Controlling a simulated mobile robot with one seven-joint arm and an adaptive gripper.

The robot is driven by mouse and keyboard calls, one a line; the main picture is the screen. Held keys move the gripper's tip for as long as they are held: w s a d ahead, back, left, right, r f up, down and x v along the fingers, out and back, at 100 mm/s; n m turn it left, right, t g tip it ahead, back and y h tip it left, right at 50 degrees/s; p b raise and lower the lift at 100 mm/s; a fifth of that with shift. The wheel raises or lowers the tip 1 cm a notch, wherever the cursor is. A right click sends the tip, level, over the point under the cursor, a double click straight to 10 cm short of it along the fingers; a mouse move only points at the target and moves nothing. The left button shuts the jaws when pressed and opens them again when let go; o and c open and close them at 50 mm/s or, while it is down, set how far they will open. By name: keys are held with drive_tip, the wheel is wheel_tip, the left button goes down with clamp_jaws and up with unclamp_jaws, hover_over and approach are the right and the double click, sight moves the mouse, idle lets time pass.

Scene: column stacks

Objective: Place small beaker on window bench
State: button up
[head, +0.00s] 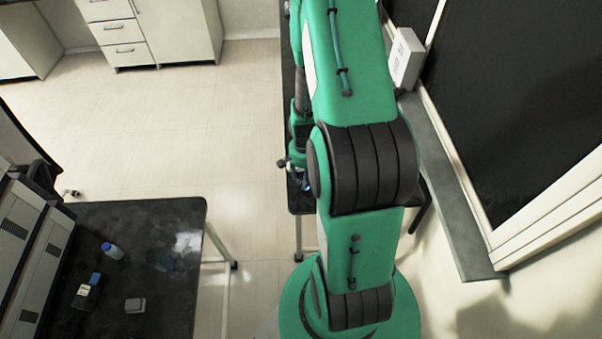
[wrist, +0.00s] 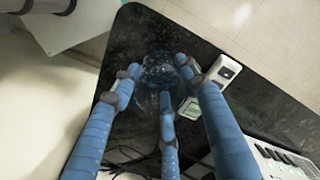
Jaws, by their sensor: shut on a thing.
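In the wrist view my gripper (wrist: 160,76) has its three blue fingers closed around a clear glass beaker (wrist: 158,62). The beaker is transparent and its outline is hard to make out. Below it is a dark bench top (wrist: 222,50); I cannot tell whether the beaker touches it. In the head view my green arm hides most of the dark bench by the window (head: 302,206), and only a little of my gripper shows beside the arm. The beaker cannot be made out there.
A white device (wrist: 223,72) stands right of the fingers, with cables lower down. In the head view, another dark bench (head: 180,310) at lower left holds a bottle (head: 112,251), a clear glass item (head: 160,260) and small blocks. Open floor (head: 160,130) lies behind it.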

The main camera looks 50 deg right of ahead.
sight(301, 173)
drive_tip(key=shift+w+d+f, duration=0.15)
drive_tip(key=shift+w+d, duration=0.6)
drive_tip(key=shift+w, duration=0.2)
drive_tip(key=shift+w+d+f, duration=0.1)
drive_tip(key=shift+w+d, duration=0.6)
drive_tip(key=shift+w, duration=0.25)
drive_tip(key=shift+f, duration=0.15)
drive_tip(key=shift+f, duration=1.6)
drive_tip(key=o, duration=1.2)
drive_tip(key=shift+f, duration=0.1)
wheel_tip(301, 173, up, 12)
